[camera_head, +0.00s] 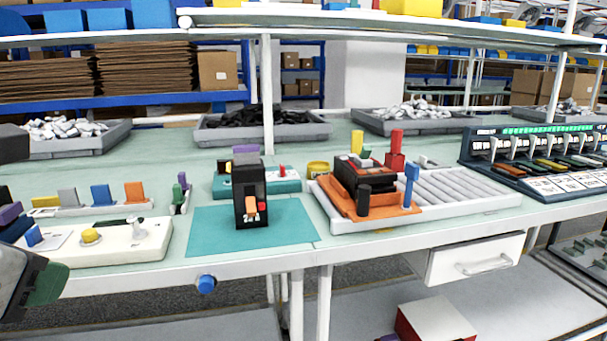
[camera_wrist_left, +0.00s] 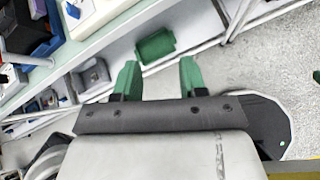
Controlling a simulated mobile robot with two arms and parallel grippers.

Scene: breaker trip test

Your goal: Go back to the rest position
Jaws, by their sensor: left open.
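My left gripper (camera_head: 48,284) is at the lower left edge of the head view, in front of the bench's front edge, with only part of it in frame. In the left wrist view its two green fingers (camera_wrist_left: 158,78) are apart, with nothing held between them. A black breaker (camera_head: 250,194) with an orange lever and a red button stands upright on the teal mat (camera_head: 205,240). My left gripper is well to the left of it and not touching it. My right gripper is not in view.
A white panel with a yellow button (camera_head: 90,236) lies on the bench near my left gripper. A green object (camera_wrist_left: 155,45) lies beyond the fingers in the wrist view.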

